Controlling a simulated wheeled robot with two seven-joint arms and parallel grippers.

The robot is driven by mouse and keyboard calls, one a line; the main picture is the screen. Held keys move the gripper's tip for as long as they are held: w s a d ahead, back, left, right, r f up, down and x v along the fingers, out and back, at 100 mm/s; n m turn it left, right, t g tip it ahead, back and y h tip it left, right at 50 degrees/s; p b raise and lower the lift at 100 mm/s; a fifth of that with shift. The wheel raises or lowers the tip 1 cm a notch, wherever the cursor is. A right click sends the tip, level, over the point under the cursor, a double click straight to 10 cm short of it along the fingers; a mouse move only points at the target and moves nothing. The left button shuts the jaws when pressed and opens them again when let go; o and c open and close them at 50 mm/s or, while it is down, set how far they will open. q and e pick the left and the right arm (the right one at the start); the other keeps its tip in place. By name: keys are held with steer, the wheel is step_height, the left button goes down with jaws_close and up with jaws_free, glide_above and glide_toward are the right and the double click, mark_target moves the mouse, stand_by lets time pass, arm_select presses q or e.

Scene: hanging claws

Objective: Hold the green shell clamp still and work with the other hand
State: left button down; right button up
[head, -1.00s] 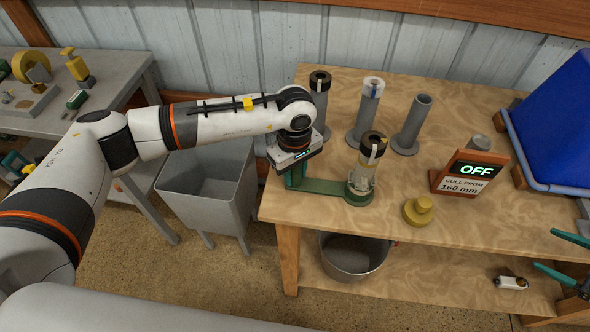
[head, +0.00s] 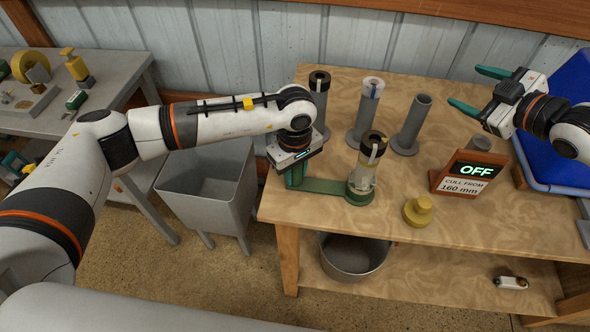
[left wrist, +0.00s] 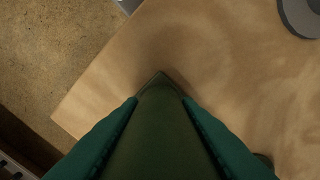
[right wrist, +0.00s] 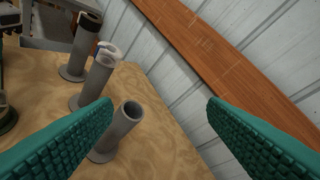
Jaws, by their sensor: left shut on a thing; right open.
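The green shell clamp (head: 325,186) lies near the front left of the wooden table, its arm ending in a round cup that holds a clear tube (head: 362,178) with a dark-and-light top. My left gripper (head: 295,172) is shut on the clamp's left end. In the left wrist view the dark green clamp piece (left wrist: 160,130) sits between its fingers. My right gripper (head: 478,88) is open and empty above the table's back right. In the right wrist view its spread fingers (right wrist: 160,130) have a grey empty tube holder (right wrist: 122,130) beyond them on the left.
Two grey holders with capped tubes (head: 319,95) (head: 368,110) and an empty one (head: 410,125) stand at the back. A metal bucket (head: 352,258) sits below.

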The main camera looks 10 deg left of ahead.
steer(key=a+f+g+h, duration=0.2)
steer(key=a+g, duration=0.1)
steer(key=a, duration=0.2)
steer(key=n+g+h, duration=0.2)
steer(key=n+g, duration=0.2)
steer(key=g, duration=0.5)
glide_above(375, 139)
steer(key=d, duration=0.2)
steer(key=shift+a+r, duration=0.1)
steer(key=shift+x, duration=3.45)
jaws_close()
steer(key=shift+r, duration=0.2)
steer(key=shift+r, duration=0.45)
